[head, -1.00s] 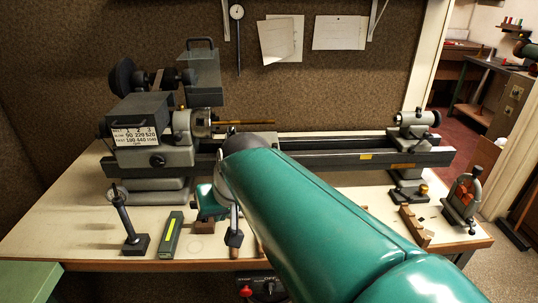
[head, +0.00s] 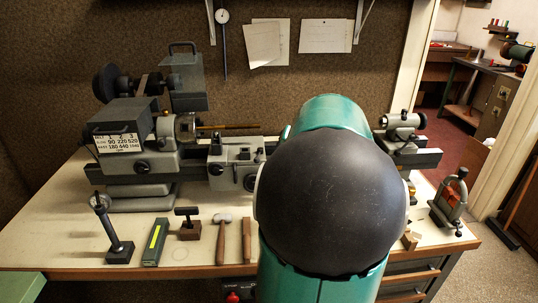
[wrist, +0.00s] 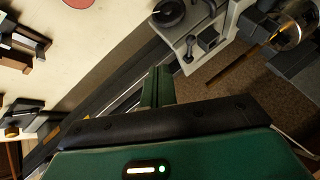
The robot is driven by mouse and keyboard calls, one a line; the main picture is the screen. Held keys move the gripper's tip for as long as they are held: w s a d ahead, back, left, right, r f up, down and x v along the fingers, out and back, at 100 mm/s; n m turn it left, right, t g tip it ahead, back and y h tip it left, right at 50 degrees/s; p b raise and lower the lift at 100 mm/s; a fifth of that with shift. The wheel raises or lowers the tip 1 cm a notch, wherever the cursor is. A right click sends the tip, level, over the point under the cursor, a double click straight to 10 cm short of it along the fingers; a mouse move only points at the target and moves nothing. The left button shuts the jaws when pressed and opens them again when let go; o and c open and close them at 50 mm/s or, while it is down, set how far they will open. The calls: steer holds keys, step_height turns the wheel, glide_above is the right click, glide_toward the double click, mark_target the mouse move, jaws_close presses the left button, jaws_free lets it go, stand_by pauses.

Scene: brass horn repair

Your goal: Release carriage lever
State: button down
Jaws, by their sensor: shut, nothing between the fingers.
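The grey lathe carriage (head: 232,170) sits on the dark lathe bed, with a round handwheel and small dark fittings on its top and front. I cannot tell for sure which fitting is the lever. In the wrist view the carriage (wrist: 187,30) is at the upper middle, with a dark wheel (wrist: 168,12) and a small block on it. My gripper (wrist: 157,75) shows in the wrist view as two green fingers held together, empty, apart from the carriage in the picture. In the head view my gripper is hidden behind my own arm.
The headstock (head: 140,150) stands left and the tailstock (head: 402,130) right. A thin brass rod (head: 228,126) reaches out of the chuck above the carriage.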

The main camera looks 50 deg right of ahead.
steer(key=w+d+f, duration=0.1)
steer(key=w+f, duration=0.4)
steer(key=w, duration=0.3)
steer(key=shift+w+f, duration=0.35)
steer(key=shift+w, duration=0.05)
steer(key=shift+w+a+r, duration=0.1)
steer(key=shift+w+a, duration=0.25)
steer(key=shift+w, duration=0.2)
steer(key=shift+w+a, duration=0.35)
steer(key=shift+w, duration=0.2)
steer(key=shift+d, duration=0.1)
steer(key=shift+s+d, duration=0.6)
steer(key=shift+s, duration=0.1)
